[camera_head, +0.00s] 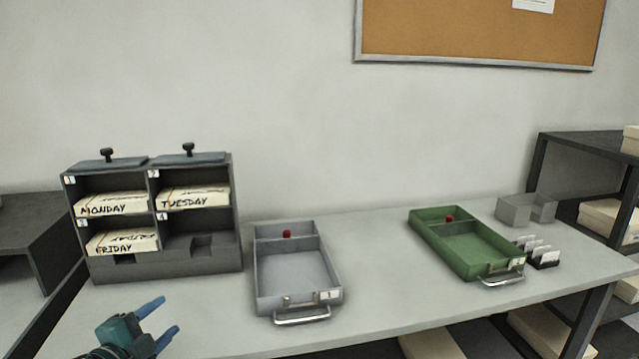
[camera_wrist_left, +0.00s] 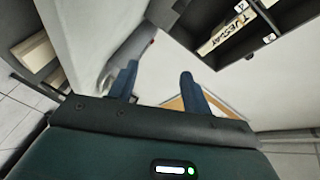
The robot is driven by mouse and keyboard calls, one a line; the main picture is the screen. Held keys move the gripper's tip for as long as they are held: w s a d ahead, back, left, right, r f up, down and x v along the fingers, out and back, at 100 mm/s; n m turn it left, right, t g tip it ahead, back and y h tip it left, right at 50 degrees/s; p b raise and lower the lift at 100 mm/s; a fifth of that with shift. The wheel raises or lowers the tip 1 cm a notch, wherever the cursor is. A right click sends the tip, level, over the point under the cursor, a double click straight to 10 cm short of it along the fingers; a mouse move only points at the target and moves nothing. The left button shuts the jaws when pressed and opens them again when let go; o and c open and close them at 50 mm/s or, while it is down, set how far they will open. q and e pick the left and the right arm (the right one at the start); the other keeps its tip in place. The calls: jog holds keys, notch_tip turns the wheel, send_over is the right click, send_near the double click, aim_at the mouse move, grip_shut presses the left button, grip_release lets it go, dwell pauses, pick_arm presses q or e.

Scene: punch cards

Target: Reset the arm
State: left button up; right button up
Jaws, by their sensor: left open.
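My left gripper (camera_head: 158,322) is at the lower left of the head view, in front of the card rack and left of the grey tray. Its two blue fingers are apart with nothing between them. In the left wrist view the open fingers (camera_wrist_left: 157,82) point away over the table, and part of the card rack (camera_wrist_left: 235,40) shows at the upper right. My right gripper is not in either view.
The dark card rack (camera_head: 165,262) holds cards labelled MONDAY, TUESDAY and FRIDAY; its lower right slot is empty. A grey tray (camera_head: 262,290) and a green tray (camera_head: 440,248) lie on the table (camera_head: 375,290). A small grey box (camera_head: 515,212) and card holder (camera_head: 546,262) stand right.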

pick_arm(q)
jog(key=s+d+f+n+g, duration=0.2)
jog(key=s+d+f+n, duration=0.4)
jog(key=s+d+f, duration=0.3)
notch_tip(320, 180, down, 4)
jog(key=s, duration=0.3)
jog(key=shift+d+n+g, duration=0.3)
jog(key=shift+d+g, duration=0.05)
jog(key=shift+g, duration=0.05)
jog(key=s+d+f+n+g, duration=0.1)
jog(key=s+d+f+n, duration=0.1)
jog(key=s, duration=0.2)
jog(key=s+d+f+n, duration=0.1)
jog(key=s+f+n, duration=0.1)
jog(key=s, duration=0.2)
jog(key=s+d+f+n+g, duration=0.1)
jog(key=s+d+f+n, duration=0.1)
jog(key=s, duration=0.3)
jog(key=shift+d+f+n+g+y, duration=0.2)
jog(key=shift+d+n+g+y, duration=0.1)
jog(key=shift+n, duration=0.2)
jog(key=shift+c, duration=0.3)
